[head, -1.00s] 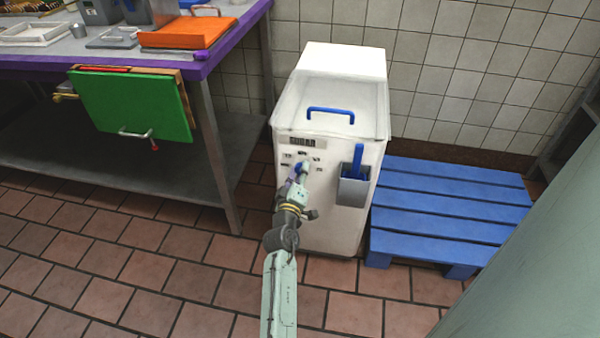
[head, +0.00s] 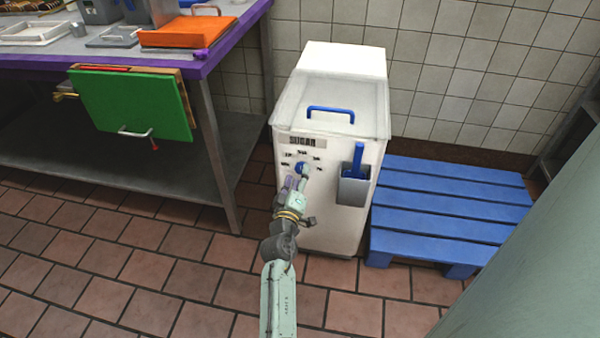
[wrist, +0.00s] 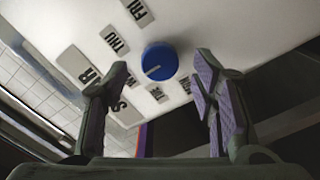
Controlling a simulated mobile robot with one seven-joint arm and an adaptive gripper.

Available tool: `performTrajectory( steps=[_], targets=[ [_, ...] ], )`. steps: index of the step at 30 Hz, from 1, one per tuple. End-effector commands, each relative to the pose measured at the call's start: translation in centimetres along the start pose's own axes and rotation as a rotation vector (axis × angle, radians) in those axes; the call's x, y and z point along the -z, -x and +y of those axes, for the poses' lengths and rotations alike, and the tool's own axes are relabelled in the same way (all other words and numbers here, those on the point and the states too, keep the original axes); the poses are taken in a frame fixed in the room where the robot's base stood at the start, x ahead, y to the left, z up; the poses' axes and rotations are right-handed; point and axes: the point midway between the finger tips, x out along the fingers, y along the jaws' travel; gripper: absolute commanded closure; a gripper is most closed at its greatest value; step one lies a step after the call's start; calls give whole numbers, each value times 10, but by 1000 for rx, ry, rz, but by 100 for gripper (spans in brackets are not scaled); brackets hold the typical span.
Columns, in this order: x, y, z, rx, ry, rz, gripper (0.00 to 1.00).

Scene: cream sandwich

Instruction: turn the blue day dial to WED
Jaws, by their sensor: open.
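The blue day dial (head: 300,169) is on the front of a white bin (head: 335,225), ringed by small day labels. In the wrist view the dial (wrist: 160,58) is round, with a pale mark slanting to its lower left. The THU label (wrist: 114,39) and FRI label (wrist: 138,12) lie to its upper left; two labels, seemingly TUE (wrist: 157,94) and MON (wrist: 186,85), lie below and lower right. Another label beside the left finger is partly hidden. My gripper (wrist: 162,72) is open and empty, its fingers spread either side of the dial and apart from it. It also shows in the head view (head: 293,183).
A SUGAR label (head: 302,141) sits above the dial. A grey holder (head: 353,190) with a blue scoop hangs right of it on the bin. A blue pallet (head: 450,210) stands right; a metal table (head: 215,140) with a green board (head: 130,105) stands left.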

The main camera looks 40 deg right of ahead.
Motion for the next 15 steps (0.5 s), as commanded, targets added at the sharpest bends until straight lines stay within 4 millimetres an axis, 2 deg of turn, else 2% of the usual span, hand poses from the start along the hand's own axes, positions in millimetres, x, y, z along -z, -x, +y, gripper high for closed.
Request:
performTrajectory(
  steps=[3,9,15],
  targets=[
    [-1,28,-1,3,3,-1,47],
    [-1,68,0,2,2,-1,47],
    [-1,90,0,0,1,-1,47]
  ],
)
